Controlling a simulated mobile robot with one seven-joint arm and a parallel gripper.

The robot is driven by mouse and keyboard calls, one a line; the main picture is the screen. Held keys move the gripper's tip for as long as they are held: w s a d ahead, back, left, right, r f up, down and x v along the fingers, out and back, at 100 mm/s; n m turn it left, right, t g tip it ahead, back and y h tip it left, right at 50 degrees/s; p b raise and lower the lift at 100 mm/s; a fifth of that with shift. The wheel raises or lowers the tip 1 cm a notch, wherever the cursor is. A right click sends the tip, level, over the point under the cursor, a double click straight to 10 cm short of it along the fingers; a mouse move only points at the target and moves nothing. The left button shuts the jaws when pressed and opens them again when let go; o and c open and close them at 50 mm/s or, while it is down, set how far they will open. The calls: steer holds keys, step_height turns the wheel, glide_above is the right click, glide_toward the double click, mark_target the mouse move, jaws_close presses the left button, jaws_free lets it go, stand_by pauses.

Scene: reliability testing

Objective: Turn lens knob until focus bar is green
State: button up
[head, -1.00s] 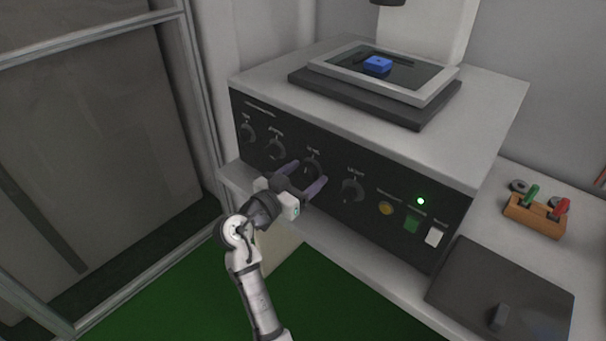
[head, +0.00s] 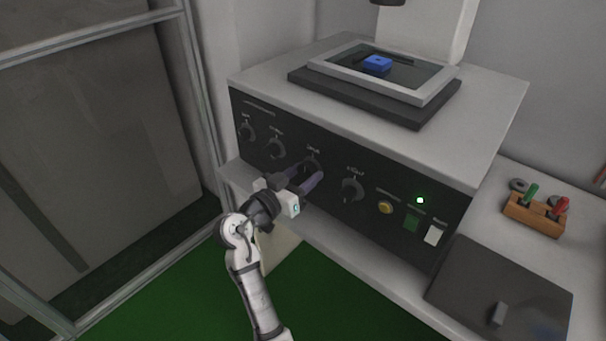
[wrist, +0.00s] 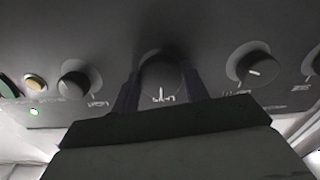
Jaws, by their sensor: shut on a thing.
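A dark round knob (head: 313,161), third from the left on the black front panel (head: 330,228), is between the fingers of my gripper (head: 311,173). My gripper is shut on this knob, one finger on each side. In the wrist view the gripped knob (wrist: 160,72) shows a light pointer mark near its label, which I cannot read clearly. I see no focus bar in either view. The machine has a blue block (head: 377,63) on its top plate (head: 325,67).
Other knobs flank it: one to the right (head: 352,189), two to the left (head: 274,148). Further right are a yellow button (head: 385,207), a lit green lamp (head: 420,200) and a white switch (head: 434,235). An orange holder (head: 535,219) and dark plate (head: 500,290) lie on the bench.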

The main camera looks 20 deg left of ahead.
steer(key=n+p, duration=0.1)
steer(key=n, duration=0.3)
steer(key=shift+r, duration=0.1)
steer(key=n+p, duration=0.2)
steer(key=n, duration=0.2)
steer(key=shift+p, duration=0.3)
steer(key=n+p, duration=0.3)
steer(key=n, duration=0.2)
steer(key=shift+r, duration=0.1)
steer(key=shift+n+p, duration=0.9)
steer(key=shift+n, duration=0.2)
steer(key=o, duration=1)
steer(key=shift+s, duration=0.1)
steer(key=b+v, duration=0.4)
steer(key=v, duration=0.9)
steer(key=shift+s, duration=0.35)
